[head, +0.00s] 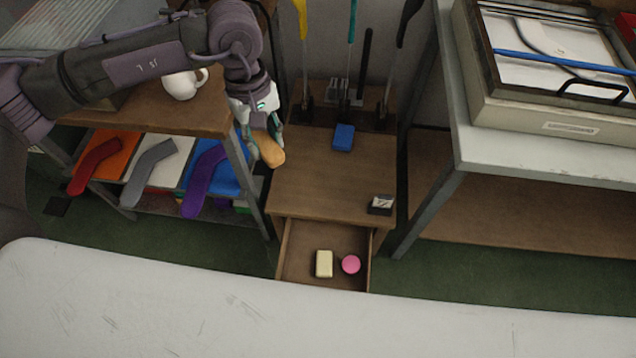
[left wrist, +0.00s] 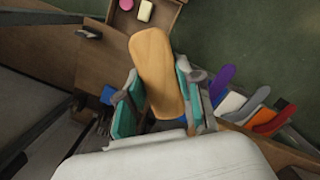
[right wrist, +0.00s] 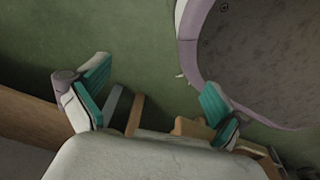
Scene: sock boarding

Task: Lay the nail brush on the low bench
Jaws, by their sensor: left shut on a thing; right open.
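My left gripper (head: 258,125) is shut on a tan, rounded oblong block (head: 268,150), which looks like the nail brush; no bristles show. In the left wrist view the nail brush (left wrist: 157,62) sticks out between the teal finger pads (left wrist: 157,100). It is held over the left edge of a low wooden cabinet (head: 322,190) with an open drawer, which may be the low bench; I cannot tell for sure. My right gripper shows only in the right wrist view (right wrist: 150,95), open and empty above the green floor.
A blue block (head: 343,137) and a small dark box (head: 381,204) sit on the cabinet top; its middle is clear. The drawer holds a yellow bar (head: 324,263) and a pink disc (head: 351,264). Handled tools stand behind. A wooden table (head: 150,115) with a white teapot (head: 182,85) is left.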

